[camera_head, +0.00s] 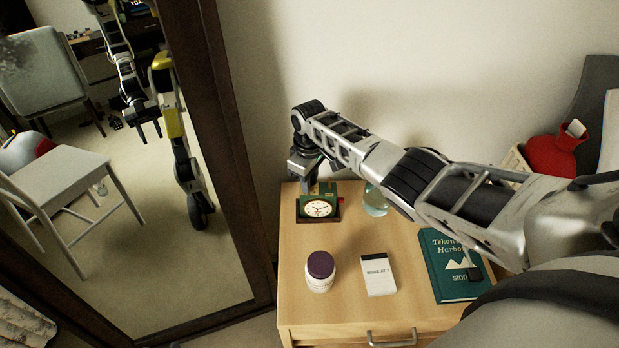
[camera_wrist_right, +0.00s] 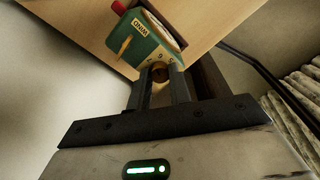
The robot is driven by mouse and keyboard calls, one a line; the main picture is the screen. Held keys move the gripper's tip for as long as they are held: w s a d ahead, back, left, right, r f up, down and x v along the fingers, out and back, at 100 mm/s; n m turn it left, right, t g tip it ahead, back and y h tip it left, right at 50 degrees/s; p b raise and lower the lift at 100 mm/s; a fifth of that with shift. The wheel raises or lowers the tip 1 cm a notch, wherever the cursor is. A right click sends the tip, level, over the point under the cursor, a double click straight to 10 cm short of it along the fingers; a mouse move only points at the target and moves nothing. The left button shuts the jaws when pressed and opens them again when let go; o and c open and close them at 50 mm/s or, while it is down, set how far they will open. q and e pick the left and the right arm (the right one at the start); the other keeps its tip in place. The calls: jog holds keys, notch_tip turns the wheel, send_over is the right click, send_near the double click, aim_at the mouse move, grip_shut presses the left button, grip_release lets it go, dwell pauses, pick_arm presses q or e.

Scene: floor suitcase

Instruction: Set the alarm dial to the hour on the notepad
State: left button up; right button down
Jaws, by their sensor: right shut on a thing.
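A small green alarm clock (camera_head: 319,208) with a white face stands at the back left of the wooden nightstand. My right gripper (camera_head: 313,187) reaches down behind it. In the right wrist view the clock's green back (camera_wrist_right: 154,48) shows a "WIND" label, a brass wing key (camera_wrist_right: 125,46) and a red part (camera_wrist_right: 118,7). There my right gripper (camera_wrist_right: 161,76) is shut on a small brass knob (camera_wrist_right: 159,70) at the clock's back. The white notepad (camera_head: 378,274) lies flat, reading what looks like "WAKE AT 7". My left gripper is not directly in view.
A purple-lidded bottle (camera_head: 320,271) stands in front of the clock. A glass (camera_head: 376,200) stands right of it, partly behind my arm. A green book (camera_head: 452,265) lies at the right of the nightstand (camera_head: 350,318). A framed mirror (camera_head: 236,150) at the left reflects my body.

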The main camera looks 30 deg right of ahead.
jog(key=n, duration=0.3)
jog(key=shift+r+n, duration=0.1)
jog(key=shift+n, duration=0.2)
jog(key=shift+w, duration=0.1)
dwell(0.4)
jog(key=c, duration=1.3)
grip_release()
notch_tip(320, 180, up, 16)
jog(key=shift+f+p, duration=0.1)
jog(key=shift+p, duration=1.15)
